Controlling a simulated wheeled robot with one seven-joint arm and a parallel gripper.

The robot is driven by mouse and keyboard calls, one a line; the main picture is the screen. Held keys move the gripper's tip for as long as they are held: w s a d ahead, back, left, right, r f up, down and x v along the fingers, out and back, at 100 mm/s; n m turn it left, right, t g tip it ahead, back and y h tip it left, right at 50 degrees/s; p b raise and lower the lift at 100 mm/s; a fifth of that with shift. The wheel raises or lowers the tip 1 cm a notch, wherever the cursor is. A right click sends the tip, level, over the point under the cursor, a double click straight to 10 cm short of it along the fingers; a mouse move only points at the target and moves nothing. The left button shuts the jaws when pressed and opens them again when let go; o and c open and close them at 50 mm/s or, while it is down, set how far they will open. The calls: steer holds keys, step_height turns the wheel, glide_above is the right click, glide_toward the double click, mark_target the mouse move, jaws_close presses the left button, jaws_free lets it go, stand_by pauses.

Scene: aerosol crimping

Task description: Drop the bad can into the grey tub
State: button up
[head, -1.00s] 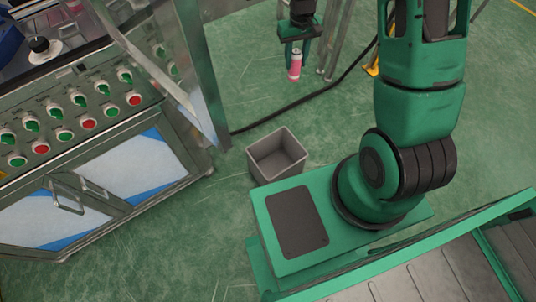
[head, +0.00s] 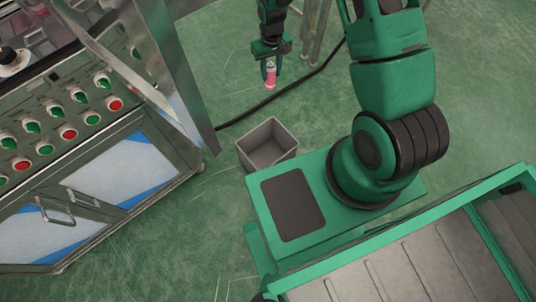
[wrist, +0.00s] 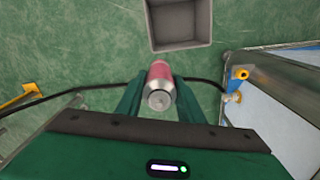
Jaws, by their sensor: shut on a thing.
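The bad can (head: 270,76) is pink with a pale metallic top and hangs upright below my gripper (head: 269,64). My gripper is shut on the can, and in the wrist view the can (wrist: 159,82) sits between the two green fingers. The grey tub (head: 267,158) is a square open box on the floor, nearer to my base than the can in the head view. In the wrist view the tub (wrist: 181,44) shows at the top, past the can and slightly right. The part of its inside that shows looks empty.
A steel machine cabinet (head: 130,180) with buttons and a metal post (head: 178,85) stands left of the tub. A black cable (head: 290,88) runs across the green floor behind it. A green-framed tray or conveyor (head: 420,262) is at the lower right.

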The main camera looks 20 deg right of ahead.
steer(key=s+a+f, duration=0.1)
steer(key=s+f, duration=0.2)
steer(key=f, duration=0.7)
steer(key=s+a+f, duration=0.1)
steer(key=s+f, duration=0.3)
steer(key=f, duration=0.6)
steer(key=s+a+f, duration=0.1)
steer(key=s+f, duration=0.2)
steer(key=f, duration=0.8)
steer(key=shift+s+a+n, duration=0.25)
steer(key=shift+a+n, duration=0.05)
steer(key=shift+a, duration=0.05)
steer(key=shift+r, duration=0.1)
steer(key=o, duration=1.1)
steer(key=shift+o, duration=0.2)
steer(key=shift+r, duration=0.1)
step_height(320, 180, up, 10)
steer(key=shift+r, duration=0.25)
